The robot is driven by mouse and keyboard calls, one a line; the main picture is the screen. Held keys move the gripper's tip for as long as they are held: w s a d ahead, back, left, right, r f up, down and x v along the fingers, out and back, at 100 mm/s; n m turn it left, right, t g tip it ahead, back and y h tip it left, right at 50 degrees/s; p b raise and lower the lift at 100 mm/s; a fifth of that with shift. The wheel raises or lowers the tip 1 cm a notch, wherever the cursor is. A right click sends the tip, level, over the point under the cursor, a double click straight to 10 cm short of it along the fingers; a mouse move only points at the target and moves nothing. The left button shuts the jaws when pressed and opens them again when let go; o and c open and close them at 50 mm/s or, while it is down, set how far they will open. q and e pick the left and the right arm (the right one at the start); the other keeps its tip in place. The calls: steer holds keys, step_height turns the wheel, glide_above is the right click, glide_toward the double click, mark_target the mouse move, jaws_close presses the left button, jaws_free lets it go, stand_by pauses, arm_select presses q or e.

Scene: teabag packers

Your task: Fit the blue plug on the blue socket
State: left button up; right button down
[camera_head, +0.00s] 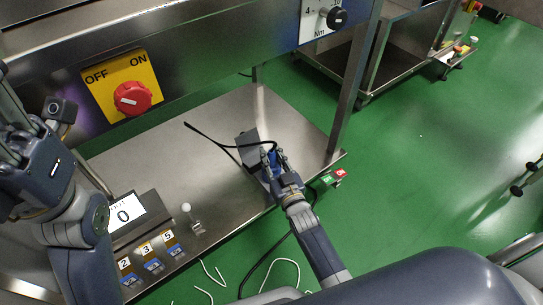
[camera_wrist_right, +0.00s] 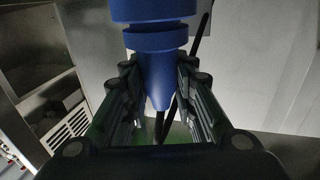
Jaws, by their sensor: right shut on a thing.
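My right gripper (camera_head: 275,164) is at the grey box on the metal table, beside a black cable. In the right wrist view its fingers (camera_wrist_right: 160,85) are shut on the tapered blue plug (camera_wrist_right: 158,72), and a black cable runs below it. A wider blue part (camera_wrist_right: 155,10) sits just above the plug's collar, across a narrow dark groove. I cannot tell whether that is the blue socket or part of the plug. In the head view a little of the plug's blue shows between box and fingers. My left arm is at the left edge; its fingers are not clear.
The grey box (camera_head: 247,148) stands on the metal table (camera_head: 215,118). A black cable (camera_head: 205,136) lies across it. A red OFF/ON knob (camera_head: 132,98) is on the beam above. A display (camera_head: 124,213) and a small lever (camera_head: 190,214) are at front left. Green and red buttons (camera_head: 335,177) are at the right edge.

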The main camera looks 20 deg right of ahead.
steer(key=shift+f, duration=0.25)
steer(key=c, duration=1.2)
jaws_free()
steer(key=shift+f, duration=0.1)
steer(key=s, duration=0.7)
steer(key=shift+s+d, duration=0.25)
